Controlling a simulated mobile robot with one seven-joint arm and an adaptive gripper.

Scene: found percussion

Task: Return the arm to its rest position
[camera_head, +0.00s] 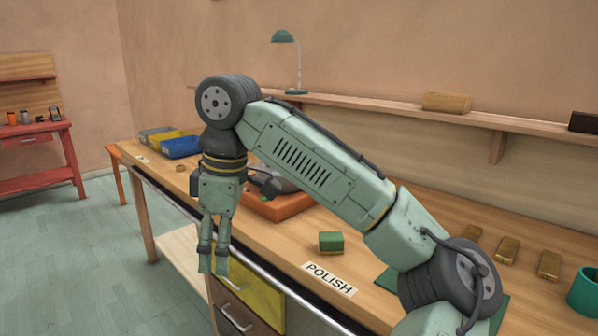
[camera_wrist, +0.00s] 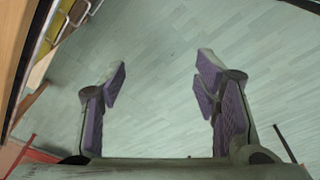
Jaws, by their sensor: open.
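My gripper (camera_head: 213,262) hangs downward in the head view, in front of the workbench's front edge. My arm reaches from the lower right over the bench, with its bend at the upper left. In the wrist view my gripper (camera_wrist: 162,88) is open, its two purple-padded fingers apart with only floor between them. It holds nothing. The wooden workbench (camera_head: 262,228) lies behind and to the right of the gripper.
On the bench are a green block (camera_head: 330,242), a POLISH label (camera_head: 329,279), an orange tray (camera_head: 280,207) partly hidden by my arm, brass blocks (camera_head: 507,250) and a teal cup (camera_head: 585,292). Blue (camera_head: 180,148) and yellow bins stand at the far end. Floor (camera_head: 90,260) at left is clear.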

